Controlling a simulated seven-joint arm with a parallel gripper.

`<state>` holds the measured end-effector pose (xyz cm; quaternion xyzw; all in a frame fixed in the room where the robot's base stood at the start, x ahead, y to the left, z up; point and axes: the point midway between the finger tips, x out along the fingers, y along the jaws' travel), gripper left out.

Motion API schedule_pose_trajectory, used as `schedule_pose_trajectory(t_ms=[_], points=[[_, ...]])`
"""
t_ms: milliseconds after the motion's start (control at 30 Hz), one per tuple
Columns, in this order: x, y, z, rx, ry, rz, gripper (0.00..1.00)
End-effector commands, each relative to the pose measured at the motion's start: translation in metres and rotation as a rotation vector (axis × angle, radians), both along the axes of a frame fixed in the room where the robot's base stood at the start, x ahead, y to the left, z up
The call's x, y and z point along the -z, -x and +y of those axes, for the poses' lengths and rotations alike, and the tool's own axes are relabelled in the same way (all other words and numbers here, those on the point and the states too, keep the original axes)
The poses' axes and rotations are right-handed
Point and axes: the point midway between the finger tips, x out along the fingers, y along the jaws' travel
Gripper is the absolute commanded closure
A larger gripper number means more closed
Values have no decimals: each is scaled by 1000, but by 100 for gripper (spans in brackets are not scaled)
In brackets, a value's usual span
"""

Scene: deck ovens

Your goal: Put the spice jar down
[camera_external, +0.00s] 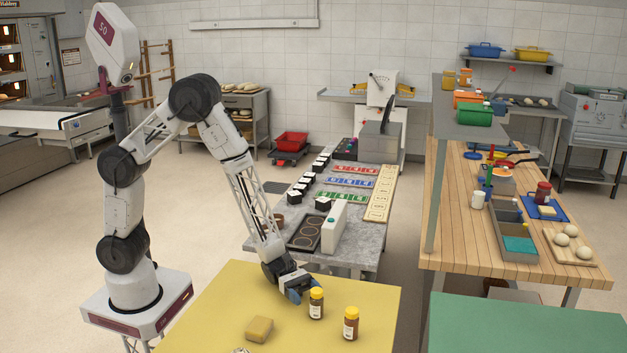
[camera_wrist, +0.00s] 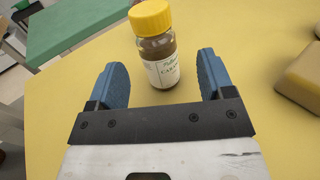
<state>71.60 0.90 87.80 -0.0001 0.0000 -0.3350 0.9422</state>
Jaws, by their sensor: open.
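A spice jar with a yellow lid, brown contents and a white label (camera_external: 316,304) stands upright on the yellow table (camera_external: 225,300). In the wrist view the jar (camera_wrist: 158,48) stands between my gripper's blue fingers (camera_wrist: 162,72), with a visible gap on each side. My gripper (camera_external: 301,290) is open, low over the table, just left of this jar in the external view. A second, similar jar (camera_external: 351,324) stands a little to the right and nearer the camera. Only one jar shows in the wrist view.
A tan block (camera_external: 259,330) lies on the yellow table, left of the jars; it also shows at the wrist view's right edge (camera_wrist: 303,80). A green table (camera_external: 520,325) stands to the right. A grey worktable with trays (camera_external: 375,228) lies behind.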

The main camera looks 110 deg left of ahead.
Motion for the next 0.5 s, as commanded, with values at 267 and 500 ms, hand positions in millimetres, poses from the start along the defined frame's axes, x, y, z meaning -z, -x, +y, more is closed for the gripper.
schedule_pose_trajectory(t_ms=[267, 500], points=[[-1, -8, -6, 1, -1, -1, 25], [-1, -30, -21, 1, 0, 0, 25]])
